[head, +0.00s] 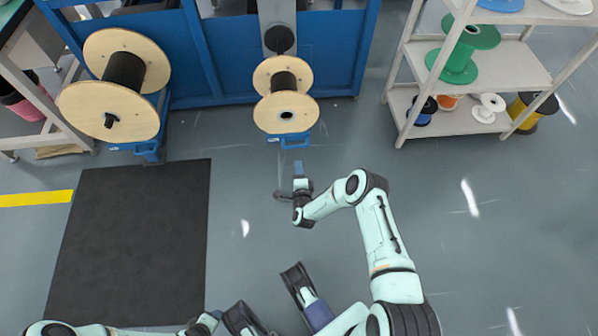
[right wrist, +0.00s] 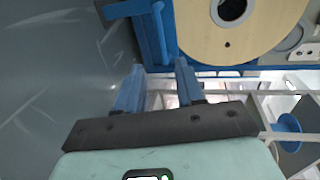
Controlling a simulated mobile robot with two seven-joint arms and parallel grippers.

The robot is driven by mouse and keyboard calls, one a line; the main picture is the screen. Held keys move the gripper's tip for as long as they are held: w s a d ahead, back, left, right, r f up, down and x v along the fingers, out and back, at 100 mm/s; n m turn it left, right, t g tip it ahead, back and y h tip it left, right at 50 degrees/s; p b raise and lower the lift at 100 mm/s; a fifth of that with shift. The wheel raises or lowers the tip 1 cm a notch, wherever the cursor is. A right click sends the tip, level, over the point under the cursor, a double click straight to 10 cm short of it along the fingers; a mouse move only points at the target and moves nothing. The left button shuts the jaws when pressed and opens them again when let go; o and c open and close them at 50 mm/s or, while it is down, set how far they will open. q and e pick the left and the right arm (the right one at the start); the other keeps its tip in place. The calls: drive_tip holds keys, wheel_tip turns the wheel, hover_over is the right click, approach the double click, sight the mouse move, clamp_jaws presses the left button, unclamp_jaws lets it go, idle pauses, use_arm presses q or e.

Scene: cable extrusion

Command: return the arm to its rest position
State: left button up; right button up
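My right arm (head: 380,235) reaches forward and bends left at its elbow. Its gripper (head: 298,166) hangs over bare floor in front of the small wooden spool, apart from it. In the right wrist view, the two blue fingers of my right gripper (right wrist: 158,78) stand apart with nothing held between them. Part of my left arm (head: 90,330) shows along the bottom edge of the head view; its gripper does not show.
A small wooden spool (head: 268,76) and a large wooden spool (head: 92,108) stand at a blue machine frame (head: 225,50). A shelf (head: 462,122) with coloured spools stands at the upper right. A black mat (head: 130,240) lies at left. Floor right of my arm is clear.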

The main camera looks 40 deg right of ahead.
idle(0.4)
